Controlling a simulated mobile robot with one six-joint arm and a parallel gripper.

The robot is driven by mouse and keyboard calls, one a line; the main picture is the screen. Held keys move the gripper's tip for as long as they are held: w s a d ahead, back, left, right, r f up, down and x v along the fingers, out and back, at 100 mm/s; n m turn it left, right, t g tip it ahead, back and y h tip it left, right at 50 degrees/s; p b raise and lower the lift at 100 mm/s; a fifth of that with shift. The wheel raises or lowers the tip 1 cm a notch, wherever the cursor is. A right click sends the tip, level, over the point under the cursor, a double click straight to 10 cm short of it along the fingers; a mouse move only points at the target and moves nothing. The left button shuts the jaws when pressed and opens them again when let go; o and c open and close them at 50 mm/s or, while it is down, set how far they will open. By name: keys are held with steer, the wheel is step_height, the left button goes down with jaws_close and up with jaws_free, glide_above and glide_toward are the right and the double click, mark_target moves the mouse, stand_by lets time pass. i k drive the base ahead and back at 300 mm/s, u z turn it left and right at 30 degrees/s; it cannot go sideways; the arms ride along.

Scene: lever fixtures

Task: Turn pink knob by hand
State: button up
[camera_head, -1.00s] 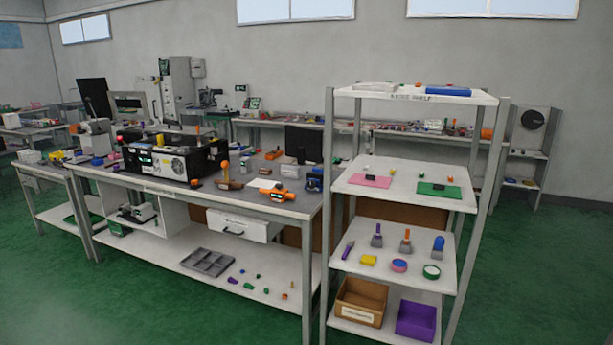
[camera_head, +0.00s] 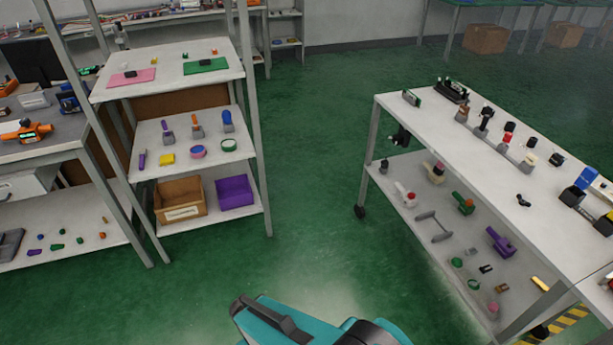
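A small pink round piece (camera_head: 493,307) lies on the lower shelf of the right bench, near its front end. It may be the pink knob, but it is too small to tell. A pink-and-blue round piece (camera_head: 198,151) sits on the middle shelf of the left rack. Part of my teal and dark arm shows at the bottom middle, over the floor and apart from both pieces. I cannot make out my gripper's fingers in this view.
The right bench (camera_head: 423,120) carries several small fixtures on top and several handles and knobs on its lower shelf. The left rack (camera_head: 101,95) holds trays, levers, a brown box (camera_head: 180,201) and a purple bin (camera_head: 235,192). Green floor (camera_head: 310,150) lies clear between them.

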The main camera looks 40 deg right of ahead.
mark_target(492, 306)
steer(key=z, duration=0.05)
steer(key=k, duration=0.65)
steer(key=z, duration=0.5)
steer(key=i, duration=1.15)
steer(key=z, duration=0.45)
